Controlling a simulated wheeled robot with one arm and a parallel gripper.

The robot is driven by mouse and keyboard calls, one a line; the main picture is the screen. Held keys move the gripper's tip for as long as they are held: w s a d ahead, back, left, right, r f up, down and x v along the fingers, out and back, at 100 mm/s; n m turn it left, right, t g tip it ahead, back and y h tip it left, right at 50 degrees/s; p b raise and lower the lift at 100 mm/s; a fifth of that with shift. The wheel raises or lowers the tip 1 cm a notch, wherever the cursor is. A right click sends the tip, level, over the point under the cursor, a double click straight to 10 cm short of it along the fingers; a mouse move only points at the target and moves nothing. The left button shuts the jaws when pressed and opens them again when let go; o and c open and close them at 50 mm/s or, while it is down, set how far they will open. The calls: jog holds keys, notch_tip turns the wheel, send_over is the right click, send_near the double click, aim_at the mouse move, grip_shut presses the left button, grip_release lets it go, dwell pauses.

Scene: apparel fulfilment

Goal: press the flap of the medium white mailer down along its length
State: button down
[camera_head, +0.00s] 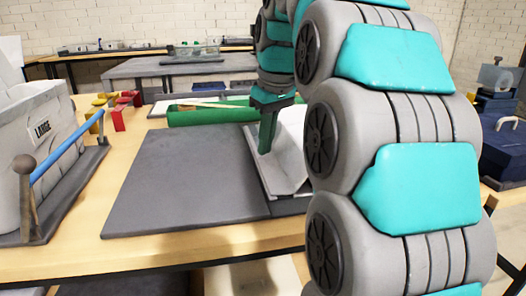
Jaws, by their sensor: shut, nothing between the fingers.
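The white mailer (287,165) lies on the right part of a dark grey mat (185,180), and my arm hides its right side. My gripper (265,148) points down at the mailer's left edge, with its dark green fingers shut and nothing between them. The fingertips look close to or on the mailer; I cannot tell whether they touch. The flap cannot be told clearly from the rest of the mailer.
A grey bin marked LARGE (40,130) stands at the left, beside a blue bar (67,147). A green tray (210,115) lies behind the mat. Red and yellow pieces sit at the back left. A dark blue box (505,145) is at the right. The mat's left part is clear.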

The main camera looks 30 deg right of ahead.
jog(key=shift+f, duration=0.2)
jog(key=shift+f, duration=0.35)
jog(key=shift+f+b, duration=0.2)
jog(key=shift+b, duration=0.1)
jog(key=shift+r, duration=0.1)
jog(key=shift+r+p, duration=0.45)
jog(key=shift+r, duration=0.05)
jog(key=shift+s+a+r+b, duration=0.15)
jog(key=shift+s+a, duration=0.25)
jog(key=shift+s, duration=0.95)
jog(key=shift+s+a+b, duration=0.3)
jog(key=shift+s+a, duration=0.05)
jog(key=shift+s, duration=1)
jog(key=shift+s+a+r+b, duration=0.15)
jog(key=shift+s+a, duration=0.25)
jog(key=shift+s, duration=0.95)
jog(key=shift+f, duration=0.1)
